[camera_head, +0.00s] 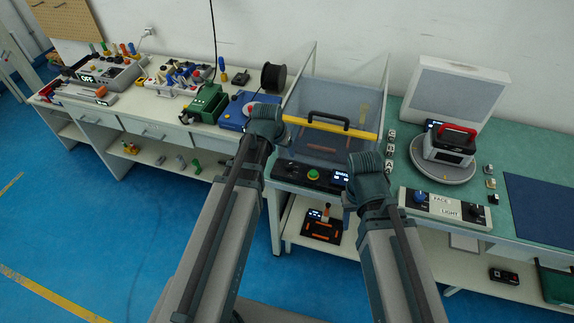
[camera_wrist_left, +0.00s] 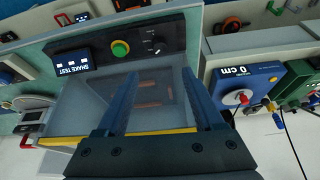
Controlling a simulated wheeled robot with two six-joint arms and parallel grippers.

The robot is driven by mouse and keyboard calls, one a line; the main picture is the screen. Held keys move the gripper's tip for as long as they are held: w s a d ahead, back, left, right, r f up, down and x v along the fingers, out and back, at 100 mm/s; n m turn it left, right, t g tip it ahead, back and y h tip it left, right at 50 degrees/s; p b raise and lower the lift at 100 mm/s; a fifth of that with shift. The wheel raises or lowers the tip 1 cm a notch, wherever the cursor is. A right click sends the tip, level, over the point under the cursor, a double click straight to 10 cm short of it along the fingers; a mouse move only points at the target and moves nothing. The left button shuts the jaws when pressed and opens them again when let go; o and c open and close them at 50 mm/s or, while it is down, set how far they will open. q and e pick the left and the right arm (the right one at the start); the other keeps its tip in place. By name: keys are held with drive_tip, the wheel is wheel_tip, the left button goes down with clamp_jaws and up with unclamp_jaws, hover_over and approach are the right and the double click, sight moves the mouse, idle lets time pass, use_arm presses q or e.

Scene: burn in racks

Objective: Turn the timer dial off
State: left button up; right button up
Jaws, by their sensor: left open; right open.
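The timer dial is a black knob (camera_head: 290,166) with a light pointer mark, on the dark front panel (camera_head: 328,182) of the shake test box. It also shows in the left wrist view (camera_wrist_left: 157,46), beside the green button (camera_wrist_left: 121,48). My left gripper (camera_wrist_left: 160,73) is open and empty, its two fingers apart in front of the box, with the dial beyond the tips and not touched. In the head view my left wrist is just left of the panel and hides the fingers. My right gripper (camera_head: 368,165) is just right of the panel; its fingers are hidden.
The box has a clear cover with a yellow bar and black handle (camera_head: 331,117). A blue device with a red knob (camera_head: 238,107) stands to its left. A light control box (camera_head: 445,206) and a round scale (camera_head: 442,165) stand to its right.

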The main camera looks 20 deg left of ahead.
sight(289, 164)
use_arm(q)
drive_tip(key=b+x, duration=1.2)
drive_tip(key=x, duration=0.1)
drive_tip(key=shift+f+b, duration=0.3)
drive_tip(key=shift+f, duration=0.15)
drive_tip(key=shift+r, duration=0.1)
clamp_jaws()
